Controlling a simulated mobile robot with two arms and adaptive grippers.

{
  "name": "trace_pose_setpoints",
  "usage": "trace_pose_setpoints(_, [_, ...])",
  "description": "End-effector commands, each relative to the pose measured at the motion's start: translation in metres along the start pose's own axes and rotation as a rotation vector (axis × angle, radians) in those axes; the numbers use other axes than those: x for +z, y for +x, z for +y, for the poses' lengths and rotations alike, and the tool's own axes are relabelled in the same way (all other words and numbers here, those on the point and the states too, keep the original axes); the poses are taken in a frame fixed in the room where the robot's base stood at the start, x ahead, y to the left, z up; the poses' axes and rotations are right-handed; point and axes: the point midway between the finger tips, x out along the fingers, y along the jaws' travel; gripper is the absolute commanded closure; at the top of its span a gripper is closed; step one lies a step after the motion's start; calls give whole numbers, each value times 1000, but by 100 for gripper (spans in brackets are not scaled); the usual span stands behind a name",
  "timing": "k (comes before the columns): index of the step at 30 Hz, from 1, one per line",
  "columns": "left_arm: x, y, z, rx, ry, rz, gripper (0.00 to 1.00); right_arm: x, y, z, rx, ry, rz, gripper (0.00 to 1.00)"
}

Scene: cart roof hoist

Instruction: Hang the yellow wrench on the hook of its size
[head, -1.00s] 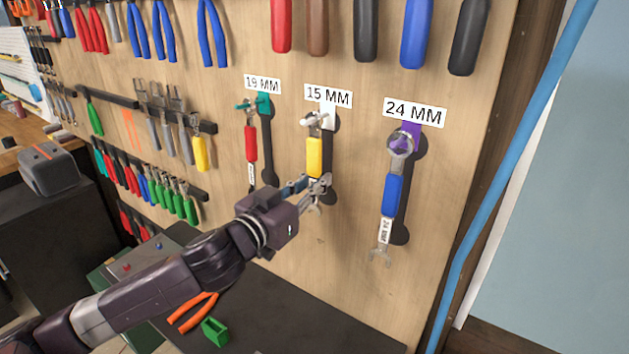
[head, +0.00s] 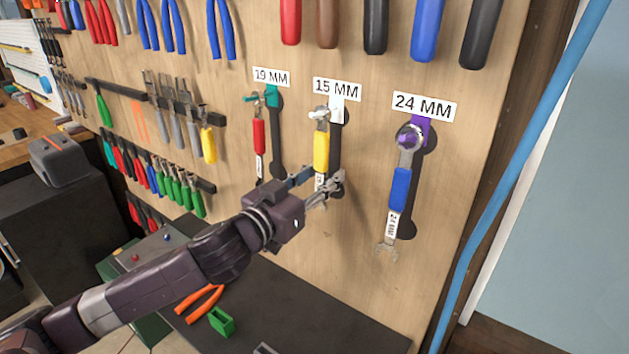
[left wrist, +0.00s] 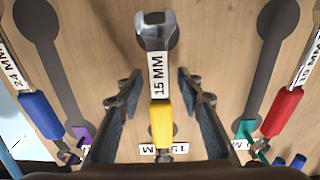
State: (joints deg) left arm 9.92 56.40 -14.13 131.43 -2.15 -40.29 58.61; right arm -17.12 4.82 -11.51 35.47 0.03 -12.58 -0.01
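The yellow wrench (head: 321,152) is upright at the white hook (head: 338,108) under the 15 MM sign (head: 337,90). Its ring end is at the hook and appears to be on it. In the left wrist view the yellow wrench (left wrist: 161,122) shows a 15 MM label and its open jaw. My left gripper (head: 316,182) is at the wrench's lower part. In the wrist view its fingers (left wrist: 158,84) stand apart on both sides of the wrench, with gaps, so it is open. My right gripper is not in view.
A red wrench (head: 259,137) hangs under the 19 MM sign (head: 271,77). A blue wrench (head: 399,188) hangs under the 24 MM sign (head: 424,106). A dark worktop (head: 330,310) lies below, with orange-handled pliers (head: 200,301) and a green block (head: 221,321) on it.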

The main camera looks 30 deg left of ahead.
Motion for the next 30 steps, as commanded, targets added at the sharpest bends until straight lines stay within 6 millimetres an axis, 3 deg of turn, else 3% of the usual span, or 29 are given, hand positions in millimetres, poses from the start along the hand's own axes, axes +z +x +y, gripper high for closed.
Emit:
trace_pose_setpoints(18, [1,-60,0,0,-1,-1,66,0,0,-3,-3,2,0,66])
trace_pose_setpoints(30, [-1,-72,0,1,1,2,66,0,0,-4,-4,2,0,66])
